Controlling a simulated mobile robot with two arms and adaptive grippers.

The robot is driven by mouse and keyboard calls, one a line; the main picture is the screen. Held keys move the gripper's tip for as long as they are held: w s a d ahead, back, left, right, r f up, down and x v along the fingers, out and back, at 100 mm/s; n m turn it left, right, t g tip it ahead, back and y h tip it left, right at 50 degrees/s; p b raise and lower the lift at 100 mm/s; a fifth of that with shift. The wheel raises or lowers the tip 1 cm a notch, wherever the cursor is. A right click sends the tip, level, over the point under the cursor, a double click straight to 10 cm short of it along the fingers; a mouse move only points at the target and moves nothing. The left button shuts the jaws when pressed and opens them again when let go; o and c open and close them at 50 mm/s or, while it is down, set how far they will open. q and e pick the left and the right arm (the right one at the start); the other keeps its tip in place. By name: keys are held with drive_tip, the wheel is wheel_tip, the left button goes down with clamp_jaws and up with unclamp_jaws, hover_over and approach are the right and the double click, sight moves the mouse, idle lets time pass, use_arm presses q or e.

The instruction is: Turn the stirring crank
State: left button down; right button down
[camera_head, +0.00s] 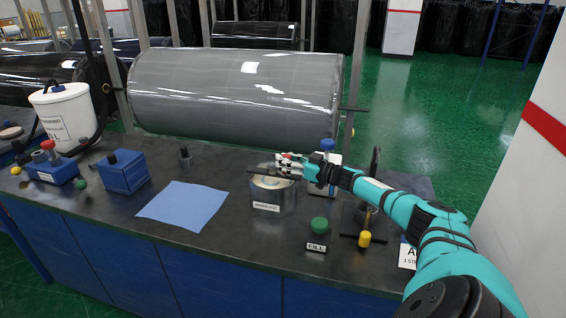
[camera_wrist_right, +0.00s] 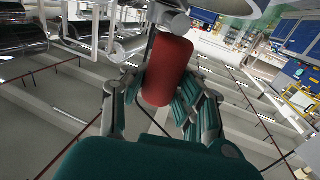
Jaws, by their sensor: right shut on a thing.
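A metal pot with a white label (camera_head: 272,197) stands on the dark worktop, with a dark bar across its top. My right gripper (camera_head: 284,166) is above the pot's far right rim, at the crank's end. In the right wrist view a red, rounded crank handle (camera_wrist_right: 168,70) sits between the two fingers of my right gripper (camera_wrist_right: 166,98), which is shut on it. In the head view the gripper hides most of the handle. My left gripper is in neither view.
A green knob (camera_head: 319,226) with a label stands right of the pot, and a yellow-handled valve (camera_head: 364,239) is further right. A blue sheet (camera_head: 183,205) lies to the left. A white bucket (camera_head: 66,115) and blue boxes are further left. A large grey wrapped roll (camera_head: 235,92) is behind the worktop.

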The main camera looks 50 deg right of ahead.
drive_tip(key=shift+s+f, duration=0.1)
drive_tip(key=shift+f, duration=0.2)
drive_tip(key=c, duration=1.5)
unclamp_jaws()
drive_tip(key=shift+c, duration=0.2)
drive_tip(key=o, duration=0.6)
drive_tip(key=shift+s+d+r, duration=0.15)
drive_tip(key=shift+s+r, duration=0.1)
drive_tip(key=shift+c, duration=0.2)
drive_tip(key=shift+w, duration=0.15)
drive_tip(key=v, duration=1.2)
drive_tip(key=shift+c, duration=0.2)
